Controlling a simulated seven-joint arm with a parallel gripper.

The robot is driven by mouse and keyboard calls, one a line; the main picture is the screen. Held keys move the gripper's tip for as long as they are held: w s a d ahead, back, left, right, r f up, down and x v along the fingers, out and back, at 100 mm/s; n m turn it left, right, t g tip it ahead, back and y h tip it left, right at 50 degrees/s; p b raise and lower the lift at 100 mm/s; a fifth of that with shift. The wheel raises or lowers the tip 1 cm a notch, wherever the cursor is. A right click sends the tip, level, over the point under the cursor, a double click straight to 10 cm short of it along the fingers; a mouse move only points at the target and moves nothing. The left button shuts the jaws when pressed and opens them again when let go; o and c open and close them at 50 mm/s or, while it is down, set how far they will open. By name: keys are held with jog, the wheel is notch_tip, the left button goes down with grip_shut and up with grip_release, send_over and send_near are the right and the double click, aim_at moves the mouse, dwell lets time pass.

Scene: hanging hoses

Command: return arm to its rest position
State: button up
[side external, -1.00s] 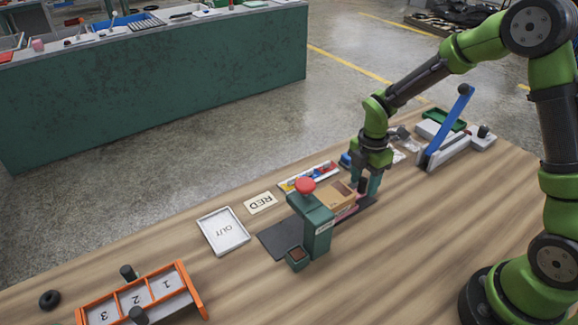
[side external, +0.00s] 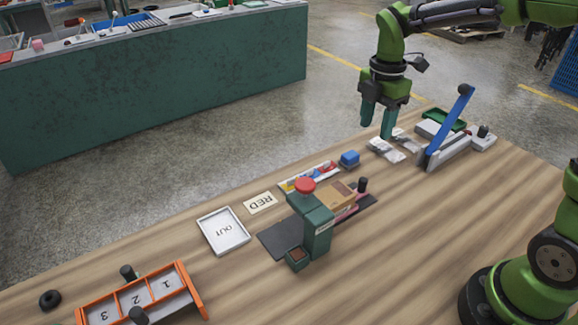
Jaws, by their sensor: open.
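My gripper (side external: 375,122) is open and empty, fingers pointing down, raised in the air above the far right part of the wooden table (side external: 400,250). My green arm reaches to it from the upper right. A brown box (side external: 338,195) sits beside the stand on the mat. The gripper is clear of all of these.
The OUT tray (side external: 204,220), RED card (side external: 260,203) and orange numbered rack (side external: 188,272) are at left.

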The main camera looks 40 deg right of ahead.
dwell(0.3)
jog(key=s+a+r+m+t+y, duration=0.1)
jog(key=s+a+r+m+t, duration=0.1)
jog(key=s+m, duration=0.6)
jog(key=s+a+r+m+t+y, duration=0.1)
jog(key=s+m+t, duration=0.4)
jog(key=m, duration=0.9)
notch_tip(320, 180, up, 3)
jog(key=s+a, duration=0.1)
jog(key=s, duration=0.2)
jog(key=shift+a, duration=0.2)
